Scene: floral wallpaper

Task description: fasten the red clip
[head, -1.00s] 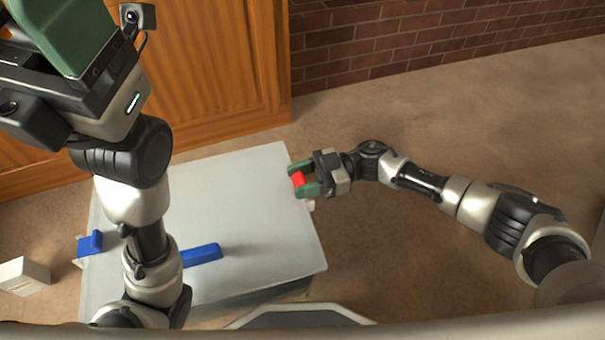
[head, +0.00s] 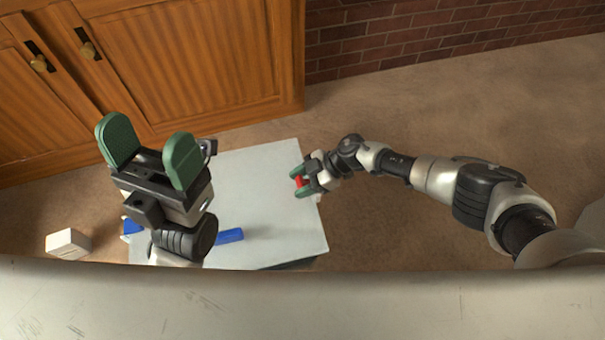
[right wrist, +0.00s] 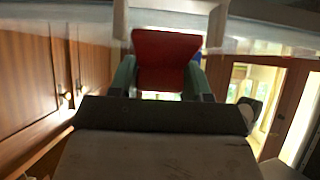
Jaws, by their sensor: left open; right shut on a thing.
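The red clip (head: 299,181) is at the right edge of the pale grey box lid (head: 268,205). My right gripper (head: 297,182) is shut on it, with one green finger on each side. In the right wrist view the red clip (right wrist: 166,58) shows as a broad red flap between the green fingers, close to the pale lid edge. I cannot tell whether it is pressed flat against the box. My left gripper (head: 150,150) is open and empty, its green pads wide apart, raised above the left part of the lid and hiding some of it.
A blue clip (head: 229,236) is at the front of the lid and another blue clip (head: 133,226) is at its left edge, partly hidden. A small white block (head: 68,244) lies on the floor at left. A wooden cabinet (head: 220,60) and a brick wall (head: 400,38) stand behind.

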